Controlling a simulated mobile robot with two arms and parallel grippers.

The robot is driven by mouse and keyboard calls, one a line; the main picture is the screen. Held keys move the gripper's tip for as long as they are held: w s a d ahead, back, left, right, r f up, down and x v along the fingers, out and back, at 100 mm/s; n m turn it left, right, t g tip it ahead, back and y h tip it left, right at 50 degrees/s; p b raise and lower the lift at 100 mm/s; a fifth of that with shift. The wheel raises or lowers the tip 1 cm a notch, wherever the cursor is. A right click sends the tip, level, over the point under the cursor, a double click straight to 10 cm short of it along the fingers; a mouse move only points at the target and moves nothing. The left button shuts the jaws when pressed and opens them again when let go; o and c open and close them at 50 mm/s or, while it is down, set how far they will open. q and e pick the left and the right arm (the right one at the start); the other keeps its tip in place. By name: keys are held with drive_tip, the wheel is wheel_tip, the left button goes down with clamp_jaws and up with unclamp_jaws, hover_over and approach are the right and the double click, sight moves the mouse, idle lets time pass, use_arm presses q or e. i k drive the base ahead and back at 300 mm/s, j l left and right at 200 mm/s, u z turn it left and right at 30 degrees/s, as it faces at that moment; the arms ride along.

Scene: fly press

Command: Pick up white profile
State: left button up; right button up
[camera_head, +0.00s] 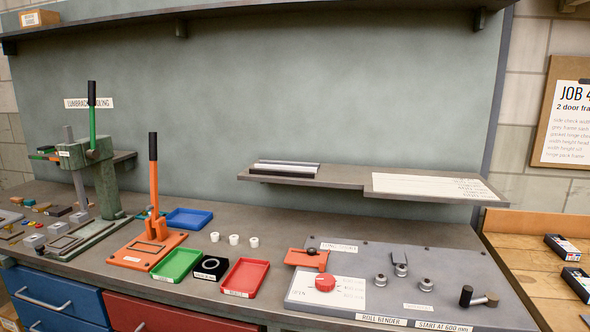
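A long white profile (284,168) appears to lie flat among grey and dark strips on the left part of the wall shelf (345,183), above the back of the bench. The strips lie close together, and I cannot tell whether they touch. Neither of my grippers is in view.
A roll bender plate (450,285) with rollers and a red knob (325,284) lies below the shelf. An orange lever press (153,240), a green press (95,180), and blue, green and red trays (246,279) stand left. A white sheet (430,186) lies on the shelf's right part.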

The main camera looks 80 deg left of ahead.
sight(264, 166)
drive_tip(key=j+u, duration=0.15)
drive_tip(key=u, duration=2.3)
drive_tip(key=i+l+u, duration=0.2)
drive_tip(key=i+u, duration=0.25)
drive_tip(key=k, duration=0.05)
